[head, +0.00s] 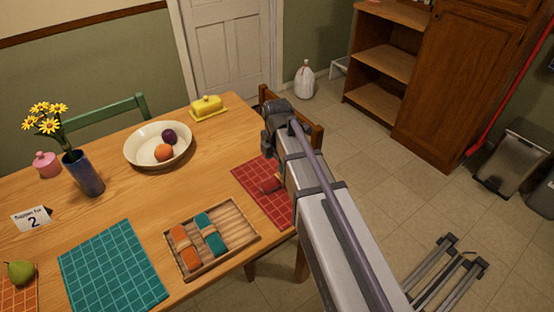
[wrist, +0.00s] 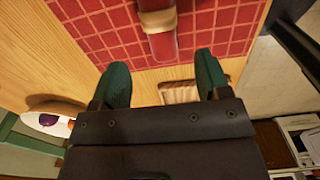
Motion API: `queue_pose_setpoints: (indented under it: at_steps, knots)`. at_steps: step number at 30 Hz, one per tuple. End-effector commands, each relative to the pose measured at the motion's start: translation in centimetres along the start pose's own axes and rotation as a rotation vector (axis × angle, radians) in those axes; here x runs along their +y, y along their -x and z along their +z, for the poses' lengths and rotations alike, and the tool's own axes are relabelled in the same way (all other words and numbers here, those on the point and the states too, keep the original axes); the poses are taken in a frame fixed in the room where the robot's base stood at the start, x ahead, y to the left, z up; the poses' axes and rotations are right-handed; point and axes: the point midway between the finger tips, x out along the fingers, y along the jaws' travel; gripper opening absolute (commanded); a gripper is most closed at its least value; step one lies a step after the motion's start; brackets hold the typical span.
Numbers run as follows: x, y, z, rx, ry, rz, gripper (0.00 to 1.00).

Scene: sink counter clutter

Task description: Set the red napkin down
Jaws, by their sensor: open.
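The red napkin (wrist: 164,46), rolled with a tan band around it, lies on the red checked placemat (wrist: 95,40) in the wrist view. In the head view the napkin (head: 269,184) shows at the right part of the placemat (head: 252,172), partly hidden by my arm. My gripper (wrist: 162,66) has two green fingers spread apart, with the napkin's near end in line with the gap between them. Neither finger touches the napkin in the wrist view. The fingers are hidden behind my arm in the head view.
A slatted tray (head: 235,238) with an orange and a teal napkin is left of the red placemat. A cream bowl (head: 137,158) holds two fruits, and a yellow butter dish (head: 207,106) stands at the back. A chair (head: 311,127) stands at the table's right edge.

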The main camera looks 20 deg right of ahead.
Motion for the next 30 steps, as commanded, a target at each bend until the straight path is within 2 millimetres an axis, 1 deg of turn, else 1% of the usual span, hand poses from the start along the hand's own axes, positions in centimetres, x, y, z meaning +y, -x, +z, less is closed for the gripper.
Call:
queue_pose_setpoints:
  at_steps: [1, 3, 6, 9, 11, 14, 17, 18, 20, 21, 24, 27, 30]
  knots:
    - [0.0, 2.5, 0.0, 0.0, 0.0, 0.0, 0.7]
    - [0.0, 3.4, 0.0, 0.0, 0.0, 0.0, 0.7]
    - [0.0, 3.7, 0.0, 0.0, 0.0, 0.0, 0.7]
    - [-0.1, 3.5, 0.0, 0.0, -0.005, 0.0, 0.7]
    - [-0.5, 3.4, -0.2, 0.0, -0.047, 0.0, 0.7]
    - [-2.5, 3.4, -0.9, 0.0, -0.274, 0.0, 0.7]
    - [-5.8, 3.4, -2.1, 0.0, -0.687, 0.0, 0.7]
    - [-7.2, 3.4, -2.7, 0.0, -0.879, 0.0, 0.7]
    - [-9.2, 3.4, -3.4, 0.0, -1.161, 0.0, 0.7]
    - [-10.4, 3.4, -3.9, -0.001, -1.336, 0.0, 0.7]
    - [-12.6, 3.4, -4.7, -0.001, -1.686, 0.0, 0.7]
    - [-13.6, 3.4, -5.1, -0.001, -1.877, 0.0, 0.7]
    - [-13.7, 3.4, -5.1, -0.001, -1.933, 0.0, 0.7]
